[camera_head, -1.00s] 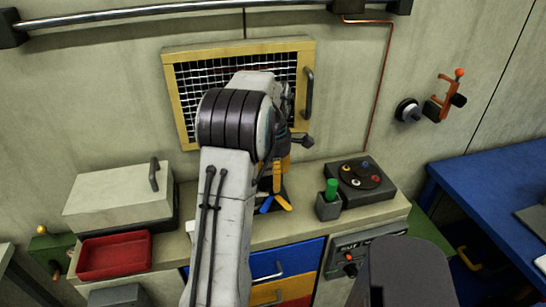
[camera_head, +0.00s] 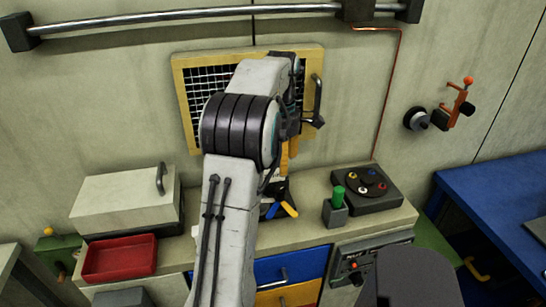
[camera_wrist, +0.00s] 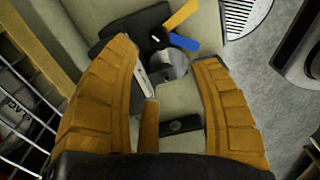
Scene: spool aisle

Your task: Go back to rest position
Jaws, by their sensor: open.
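My arm reaches up from the bottom of the head view across the counter. My gripper (camera_head: 288,156) shows partly behind the arm as orange fingers, above the counter and in front of the yellow-framed mesh panel (camera_head: 186,100). In the wrist view my gripper (camera_wrist: 168,56) has its two ribbed orange fingers spread wide apart. No held thing shows between them. Beyond the fingertips lies a dark object with a yellow handle (camera_wrist: 181,14) and a blue handle (camera_wrist: 184,42). These handles also show on the counter in the head view, the yellow one (camera_head: 289,209) and the blue one (camera_head: 272,210).
The counter (camera_head: 318,187) carries a lidded box (camera_head: 120,198), a red tray (camera_head: 119,258), a green-topped peg in a grey holder (camera_head: 336,207) and a dark box with coloured buttons (camera_head: 365,190). A blue table (camera_head: 495,190) stands right. A metal rail (camera_head: 190,22) crosses the wall above.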

